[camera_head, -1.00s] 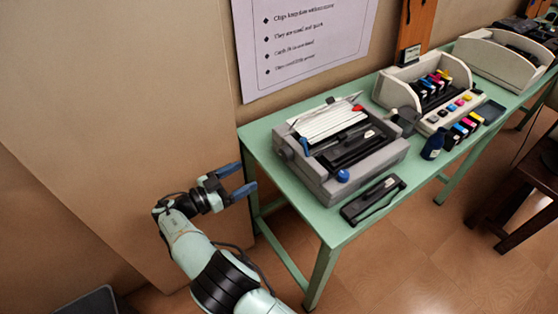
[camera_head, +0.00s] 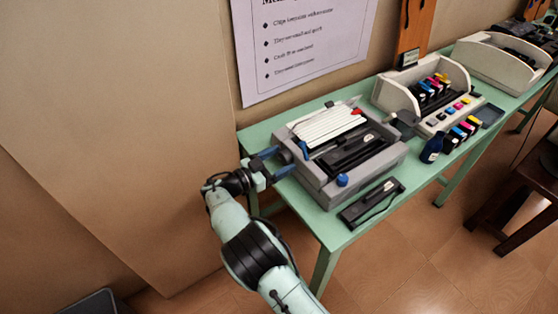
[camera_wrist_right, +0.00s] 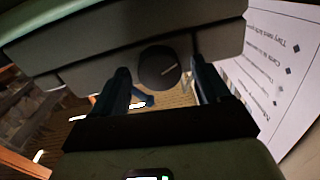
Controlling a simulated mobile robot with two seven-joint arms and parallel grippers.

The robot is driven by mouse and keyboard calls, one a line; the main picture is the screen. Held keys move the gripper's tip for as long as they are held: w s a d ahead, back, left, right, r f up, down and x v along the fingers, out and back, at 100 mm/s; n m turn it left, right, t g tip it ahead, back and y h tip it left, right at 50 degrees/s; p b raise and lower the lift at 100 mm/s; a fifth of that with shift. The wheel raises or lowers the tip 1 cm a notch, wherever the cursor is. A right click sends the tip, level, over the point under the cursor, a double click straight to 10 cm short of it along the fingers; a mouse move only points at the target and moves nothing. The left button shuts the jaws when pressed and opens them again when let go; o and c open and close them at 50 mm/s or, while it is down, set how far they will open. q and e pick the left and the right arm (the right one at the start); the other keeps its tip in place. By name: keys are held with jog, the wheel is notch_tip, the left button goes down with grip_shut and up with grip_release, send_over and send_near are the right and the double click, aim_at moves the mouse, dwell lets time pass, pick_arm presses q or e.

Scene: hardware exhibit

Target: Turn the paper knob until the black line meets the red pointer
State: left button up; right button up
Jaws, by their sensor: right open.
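The grey printer (camera_head: 385,170) sits on the green table with white paper (camera_head: 325,125) on top. Its dark round paper knob (camera_head: 283,155) is on the left side. In the right wrist view the knob (camera_wrist_right: 158,72) is a dark disc with a thin pale line on its face. I cannot make out a black line. A small red part (camera_head: 358,111), perhaps the pointer, shows at the top of the printer. My right gripper (camera_head: 283,160) is open at the knob, one blue finger to each side of it. Whether the fingers touch it is unclear. My left gripper is not in view.
The green table (camera_head: 330,226) carries a black part (camera_head: 372,203) in front of the printer, and an ink cartridge display (camera_head: 430,85) and blue bottle (camera_head: 432,148) to the right. The wall is close behind the gripper. A dark stool (camera_head: 510,190) stands at right.

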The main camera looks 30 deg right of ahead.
jog(key=c, duration=1.1)
jog(key=shift+o, duration=0.3)
